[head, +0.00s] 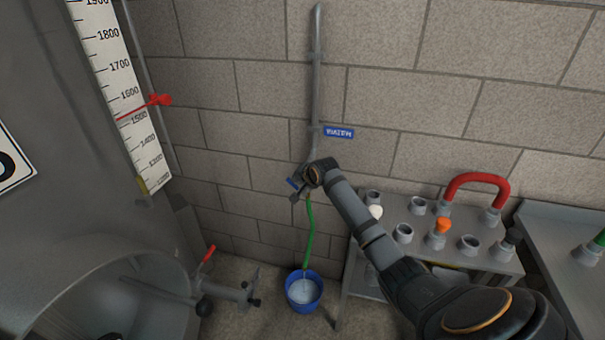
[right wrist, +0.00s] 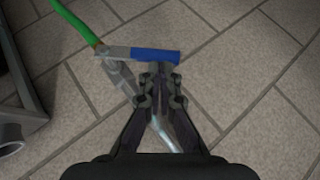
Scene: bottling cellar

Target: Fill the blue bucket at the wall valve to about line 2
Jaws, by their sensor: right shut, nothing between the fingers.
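The blue bucket (head: 317,298) stands on the floor by the wall, with a pale surface inside; its line marks are too small to read. A green hose (head: 309,232) runs from the wall valve down into the bucket. The valve has a blue lever (head: 292,183), which also shows in the right wrist view (right wrist: 157,55), lying at an angle to the pipe. My right gripper (head: 304,190) is at the valve. In the right wrist view its fingers (right wrist: 160,76) are shut and empty, close to the lever; I cannot tell whether they touch. My left gripper is out of view.
A grey rack (head: 345,280) with several pipe fittings and a red bent pipe (head: 476,178) stands right of the bucket. A large steel tank (head: 60,190) with a scale (head: 118,90) and a red-handled outlet valve (head: 235,291) is on the left. A blue sign (head: 339,132) is above the valve.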

